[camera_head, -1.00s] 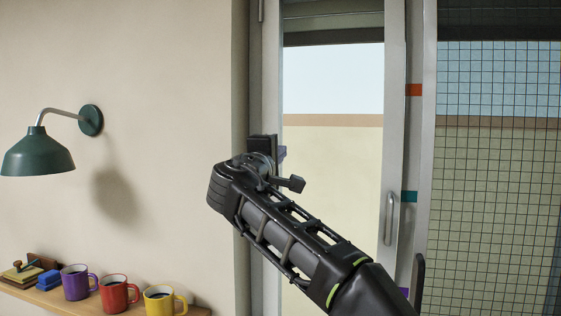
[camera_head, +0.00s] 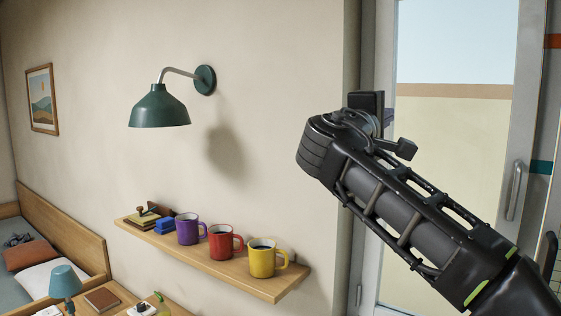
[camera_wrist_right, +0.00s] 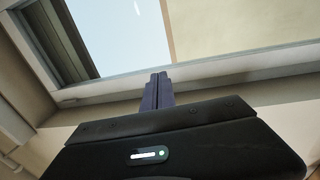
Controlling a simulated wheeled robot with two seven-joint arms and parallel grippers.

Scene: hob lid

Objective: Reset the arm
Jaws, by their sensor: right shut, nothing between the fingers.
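My right arm comes in from the lower right in the head view and reaches up in front of the window. My right gripper (camera_head: 388,118) is at its upper end, partly hidden behind the wrist. In the right wrist view my right gripper (camera_wrist_right: 158,90) shows its two dark fingers close together, shut and empty, with the window frame (camera_wrist_right: 220,70) beyond them. Nothing is seen touching the fingers. My left gripper is in neither view.
A wooden shelf (camera_head: 285,285) on the wall holds a purple mug (camera_head: 187,232), a red mug (camera_head: 221,245) and a yellow mug (camera_head: 262,260). A green wall lamp (camera_head: 160,108) hangs above. A bed (camera_head: 75,240) and a small blue lamp (camera_head: 65,282) are at lower left.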

